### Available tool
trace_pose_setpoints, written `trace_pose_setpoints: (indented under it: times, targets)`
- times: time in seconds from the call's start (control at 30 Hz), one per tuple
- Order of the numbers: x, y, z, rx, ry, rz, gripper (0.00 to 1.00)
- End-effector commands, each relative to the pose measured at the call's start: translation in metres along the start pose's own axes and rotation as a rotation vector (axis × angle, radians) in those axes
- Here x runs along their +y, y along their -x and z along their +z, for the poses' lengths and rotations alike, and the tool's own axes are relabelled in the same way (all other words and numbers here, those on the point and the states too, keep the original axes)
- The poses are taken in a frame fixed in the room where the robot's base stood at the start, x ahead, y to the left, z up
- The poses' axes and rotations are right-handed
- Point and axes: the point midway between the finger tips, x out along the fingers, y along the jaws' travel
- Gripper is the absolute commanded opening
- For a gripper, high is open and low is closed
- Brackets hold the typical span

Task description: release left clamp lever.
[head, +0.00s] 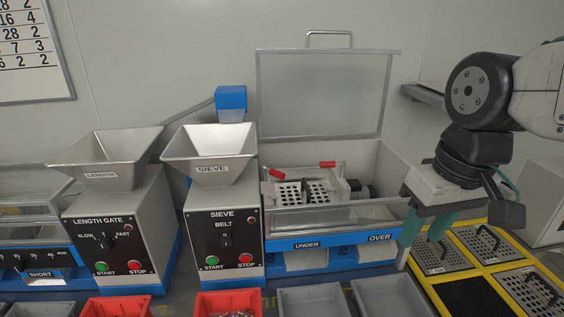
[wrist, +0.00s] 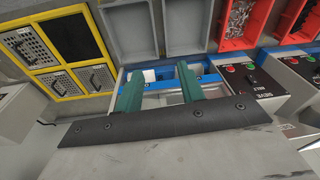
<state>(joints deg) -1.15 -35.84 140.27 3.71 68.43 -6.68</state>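The sieve machine's box (head: 375,160) stands with its clear lid (head: 320,95) raised. Inside it is a perforated screen plate (head: 288,196) with a dark handle. Two red-handled clamp levers show beside it: the left clamp lever (head: 277,173), with its red end pointing to the lower right, and the right clamp lever (head: 327,164), lying nearly level. My gripper (head: 426,226) is at the right of the box, pointing down, apart from both levers. Its green fingers are spread and empty, as the wrist view (wrist: 160,88) also shows. The levers cannot be made out in the wrist view.
A yellow rack (head: 457,281) with perforated plates and one dark empty slot lies at the right. Grey bins (head: 312,290) and red bins (head: 228,293) line the front. The sieve hopper (head: 210,150) and length hopper (head: 117,155) stand left of the box.

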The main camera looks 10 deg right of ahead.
Motion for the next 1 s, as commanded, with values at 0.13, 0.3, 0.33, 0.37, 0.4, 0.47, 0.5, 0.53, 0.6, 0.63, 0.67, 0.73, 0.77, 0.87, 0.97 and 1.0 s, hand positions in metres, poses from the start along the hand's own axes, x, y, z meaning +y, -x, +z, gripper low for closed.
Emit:
trace_pose_setpoints:
  times: [0.13, 0.3, 0.33, 0.37, 0.4, 0.47, 0.5, 0.53, 0.6, 0.63, 0.67, 0.73, 0.77, 0.87, 0.97, 1.0]
  targets:
    - [-0.021, 0.009, -0.080, 0.018, 0.149, -0.085, 0.39]
    - [-0.050, 0.003, -0.175, 0.065, 0.321, -0.177, 0.39]
    - [-0.056, 0.001, -0.191, 0.074, 0.349, -0.192, 0.39]
    - [-0.061, -0.003, -0.207, 0.082, 0.376, -0.207, 0.39]
    - [-0.067, -0.008, -0.226, 0.096, 0.409, -0.223, 0.39]
    - [-0.076, -0.016, -0.253, 0.114, 0.454, -0.246, 0.39]
    - [-0.081, -0.021, -0.268, 0.125, 0.479, -0.258, 0.39]
    - [-0.085, -0.025, -0.279, 0.134, 0.497, -0.267, 0.39]
    - [-0.092, -0.033, -0.298, 0.149, 0.530, -0.283, 0.39]
    - [-0.095, -0.036, -0.305, 0.155, 0.542, -0.288, 0.39]
    - [-0.097, -0.038, -0.310, 0.160, 0.550, -0.292, 0.39]
    - [-0.100, -0.043, -0.320, 0.170, 0.567, -0.298, 0.39]
    - [-0.101, -0.045, -0.322, 0.172, 0.570, -0.301, 0.39]
    - [-0.104, -0.052, -0.326, 0.174, 0.577, -0.305, 0.39]
    - [-0.109, -0.065, -0.327, 0.174, 0.578, -0.304, 0.39]
    - [-0.111, -0.071, -0.327, 0.172, 0.579, -0.305, 0.39]
